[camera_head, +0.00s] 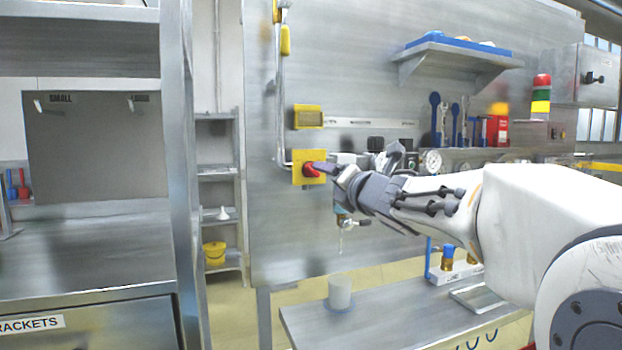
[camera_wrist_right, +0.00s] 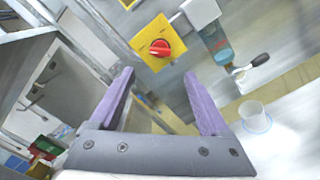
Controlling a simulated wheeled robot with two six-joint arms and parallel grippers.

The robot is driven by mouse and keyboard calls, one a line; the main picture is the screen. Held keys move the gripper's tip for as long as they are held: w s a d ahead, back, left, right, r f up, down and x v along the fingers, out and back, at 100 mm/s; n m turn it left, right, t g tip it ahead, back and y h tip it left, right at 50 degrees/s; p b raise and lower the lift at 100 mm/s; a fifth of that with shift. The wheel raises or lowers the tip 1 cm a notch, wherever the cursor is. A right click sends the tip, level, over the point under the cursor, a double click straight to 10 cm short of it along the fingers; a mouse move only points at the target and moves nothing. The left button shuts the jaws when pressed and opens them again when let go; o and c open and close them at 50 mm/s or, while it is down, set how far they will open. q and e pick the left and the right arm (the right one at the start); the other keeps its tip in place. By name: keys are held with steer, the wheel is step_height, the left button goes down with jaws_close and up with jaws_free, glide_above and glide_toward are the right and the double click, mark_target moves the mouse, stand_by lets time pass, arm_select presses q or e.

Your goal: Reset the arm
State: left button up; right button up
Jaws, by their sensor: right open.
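My right arm (camera_head: 520,225) comes in from the right in the head view and reaches toward the steel wall panel. My right gripper (camera_head: 368,162) is at its end, open and empty. In the wrist view its two purple fingers (camera_wrist_right: 160,76) stand apart with nothing between them. A red rotary knob on a yellow plate (camera_head: 309,170) is just left of the fingertips in the head view. The knob also shows beyond the fingertips in the wrist view (camera_wrist_right: 160,47); whether a finger touches it is unclear. My left gripper is not in view.
A valve with a clear blue bowl (camera_wrist_right: 218,47) is beside the knob, partly hidden by my gripper in the head view. A white cup (camera_head: 340,291) stands on the low bench (camera_head: 375,318). A steel shelf (camera_head: 85,235) fills the left side.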

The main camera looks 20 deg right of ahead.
steer(key=s+a+f+m+g+p, duration=0.3)
steer(key=s+a+f+m+g, duration=0.15)
steer(key=a+f+m, duration=0.3)
steer(key=s+a+f+m+g+p, duration=0.3)
steer(key=s+a+f+m+g, duration=0.15)
steer(key=a+f+m, duration=0.35)
steer(key=s+a+f+m+g+p, duration=0.1)
steer(key=s+f+g, duration=0.3)
steer(key=s, duration=0.9)
steer(key=s+a+f+m+g+p, duration=0.2)
steer(key=s+f, duration=0.5)
steer(key=s, duration=0.6)
steer(key=a+m+g, duration=0.1)
steer(key=m+g, duration=0.1)
steer(key=g, duration=0.1)
steer(key=shift+s+a+f, duration=0.15)
steer(key=shift+a, duration=0.25)
